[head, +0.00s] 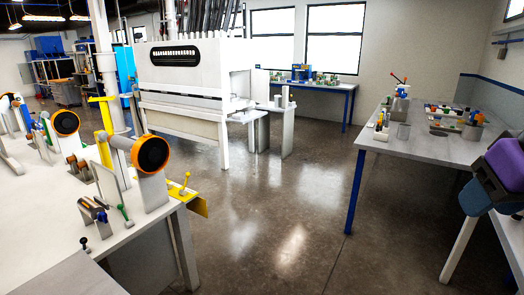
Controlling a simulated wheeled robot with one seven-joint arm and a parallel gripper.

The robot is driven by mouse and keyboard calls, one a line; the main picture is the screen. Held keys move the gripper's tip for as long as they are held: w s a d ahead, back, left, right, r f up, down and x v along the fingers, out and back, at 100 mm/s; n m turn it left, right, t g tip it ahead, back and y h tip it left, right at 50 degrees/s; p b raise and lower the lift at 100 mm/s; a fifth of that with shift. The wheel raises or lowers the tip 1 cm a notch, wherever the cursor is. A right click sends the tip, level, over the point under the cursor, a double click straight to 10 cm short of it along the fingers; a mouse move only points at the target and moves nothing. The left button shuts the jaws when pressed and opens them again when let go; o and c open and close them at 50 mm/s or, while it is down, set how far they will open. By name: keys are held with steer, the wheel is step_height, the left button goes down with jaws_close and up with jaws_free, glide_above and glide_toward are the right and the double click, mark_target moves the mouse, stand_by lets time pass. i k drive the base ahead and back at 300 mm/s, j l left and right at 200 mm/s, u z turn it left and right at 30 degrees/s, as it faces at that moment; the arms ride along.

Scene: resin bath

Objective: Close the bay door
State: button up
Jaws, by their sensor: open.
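I cannot pick out a bay door with certainty in the head view. A large white cabinet (195,75) stands on legs at the back, left of centre. It has a dark slotted window high on its front and a grey horizontal ledge lower down. Whether any panel on it is a door, open or shut, I cannot tell. My gripper is not in view.
A white bench (120,245) with orange-rimmed round fixtures (152,154) fills the left. A grey table (425,148) with blue legs holds small items at right. A purple and dark blue body (495,180) sits at the right edge. The floor (275,220) between is clear.

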mark_target(260, 80)
steer(key=i, duration=1)
steer(key=i+l, duration=0.1)
steer(key=i, duration=0.95)
steer(key=i+u, duration=0.1)
steer(key=i, duration=0.9)
steer(key=i+l, duration=0.15)
steer(key=i, duration=0.9)
steer(key=i+u, duration=0.25)
steer(key=i, duration=1.85)
steer(key=i+l+z, duration=0.15)
steer(key=i+z, duration=0.3)
steer(key=i, duration=0.15)
steer(key=i+z, duration=0.45)
steer(key=i, duration=0.15)
steer(key=i+j+z, duration=0.3)
steer(key=i+z, duration=0.15)
steer(key=i, duration=0.15)
steer(key=i+z, duration=0.35)
steer(key=i, duration=0.55)
steer(key=i+j+z, duration=0.1)
steer(key=i+z, duration=0.2)
steer(key=i, duration=0.55)
steer(key=i+u, duration=0.15)
steer(key=u, duration=0.3)
steer(key=i+u, duration=0.15)
steer(key=u, duration=0.35)
steer(key=i+l+u, duration=0.1)
steer(key=u, duration=0.35)
steer(key=l+u, duration=0.15)
steer(key=u, duration=2.05)
